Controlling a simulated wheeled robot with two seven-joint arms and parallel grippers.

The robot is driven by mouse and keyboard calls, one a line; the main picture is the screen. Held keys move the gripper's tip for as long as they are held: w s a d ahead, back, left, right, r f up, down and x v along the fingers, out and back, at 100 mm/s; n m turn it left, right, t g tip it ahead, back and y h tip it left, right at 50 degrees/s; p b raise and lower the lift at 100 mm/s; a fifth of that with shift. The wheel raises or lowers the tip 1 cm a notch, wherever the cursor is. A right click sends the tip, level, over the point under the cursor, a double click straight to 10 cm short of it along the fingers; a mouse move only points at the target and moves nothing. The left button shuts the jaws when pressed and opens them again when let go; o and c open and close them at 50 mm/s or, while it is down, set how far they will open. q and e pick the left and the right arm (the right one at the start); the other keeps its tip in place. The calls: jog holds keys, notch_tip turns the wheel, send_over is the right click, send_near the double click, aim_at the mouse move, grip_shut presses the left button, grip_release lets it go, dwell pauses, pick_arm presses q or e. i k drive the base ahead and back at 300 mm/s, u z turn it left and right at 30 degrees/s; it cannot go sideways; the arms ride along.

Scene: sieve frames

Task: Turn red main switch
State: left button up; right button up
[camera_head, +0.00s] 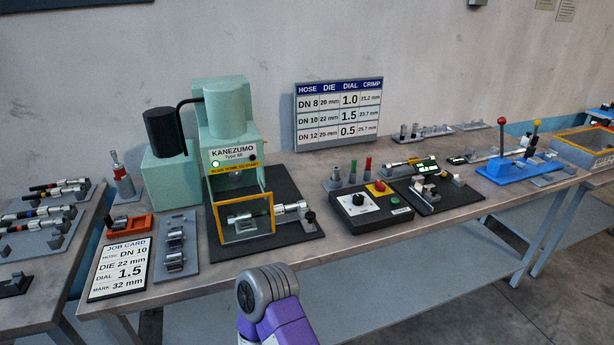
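A red switch knob on a yellow plate (379,188) sits at the back of a black control box (372,208) on the table. The angle of the knob is too small to read. One of my arms, purple with a grey rounded end, comes up from the bottom edge in front of the table, apart from the box. No fingertips of either gripper show.
The green KANEZUMO press (228,120) with a yellow-framed guard (240,212) stands left of the box. A grey fixture on a black plate (432,187) is close on its right. A job card (121,268) lies at left. The table's front edge is mostly free.

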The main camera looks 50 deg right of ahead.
aim_at(379, 185)
jog(key=u, duration=1.6)
jog(key=k, duration=1.9)
jog(key=z, duration=2.15)
jog(key=i, duration=0.2)
